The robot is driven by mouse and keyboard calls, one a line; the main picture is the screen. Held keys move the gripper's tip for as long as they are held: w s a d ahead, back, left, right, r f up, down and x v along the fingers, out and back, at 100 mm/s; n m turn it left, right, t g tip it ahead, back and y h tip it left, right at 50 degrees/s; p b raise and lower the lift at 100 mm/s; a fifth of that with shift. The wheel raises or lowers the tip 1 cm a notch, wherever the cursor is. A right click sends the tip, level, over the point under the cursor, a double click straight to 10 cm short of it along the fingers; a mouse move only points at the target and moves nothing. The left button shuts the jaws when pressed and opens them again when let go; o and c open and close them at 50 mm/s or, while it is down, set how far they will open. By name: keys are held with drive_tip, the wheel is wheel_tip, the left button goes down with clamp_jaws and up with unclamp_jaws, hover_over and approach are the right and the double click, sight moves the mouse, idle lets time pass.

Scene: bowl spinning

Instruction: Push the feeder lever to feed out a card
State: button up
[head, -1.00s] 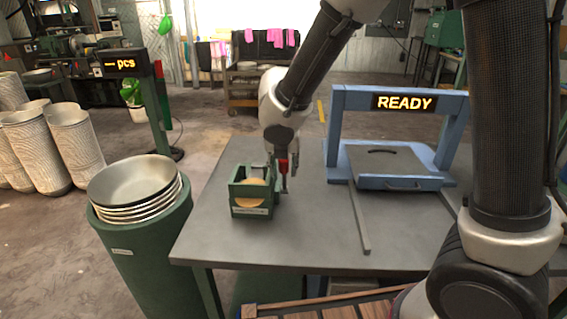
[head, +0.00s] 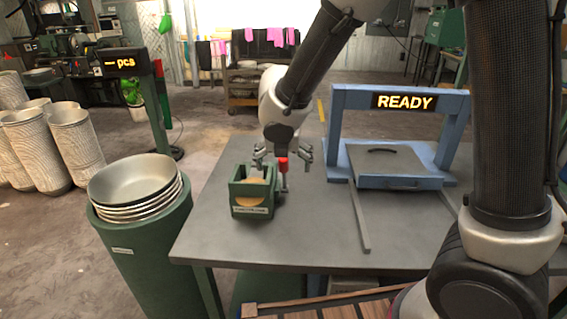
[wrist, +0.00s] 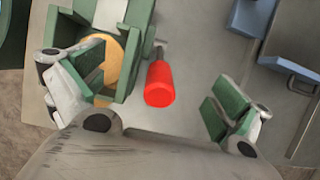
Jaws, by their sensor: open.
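The feeder (head: 252,193) is a small green box on the grey table, left of centre, with a round tan card (head: 250,200) showing in its front opening. Its lever has a red handle (head: 283,166) on the feeder's right side. My gripper (head: 283,160) is open and stands over the lever. In the wrist view the red handle (wrist: 159,84) lies between my two spread green-padded fingers (wrist: 160,92), apart from both. The left finger overlaps the feeder (wrist: 110,40) and part of the tan card (wrist: 105,62) in that view.
A green bin with stacked metal bowls (head: 135,180) stands left of the table (head: 310,235). A sign reading pcs (head: 125,62) is behind it.

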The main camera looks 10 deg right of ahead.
drive_tip(key=v, duration=1)
drive_tip(key=s+d+r+m, duration=0.3)
drive_tip(key=s+d+m, duration=0.6)
drive_tip(key=d+m, duration=0.5)
drive_tip(key=s+d+r+m, duration=0.3)
drive_tip(key=s+d+m, duration=0.7)
drive_tip(key=d+m, duration=0.4)
drive_tip(key=m, duration=0.5)
drive_tip(key=shift+s+d+m+y, duration=0.3)
drive_tip(key=shift+m+y, duration=0.1)
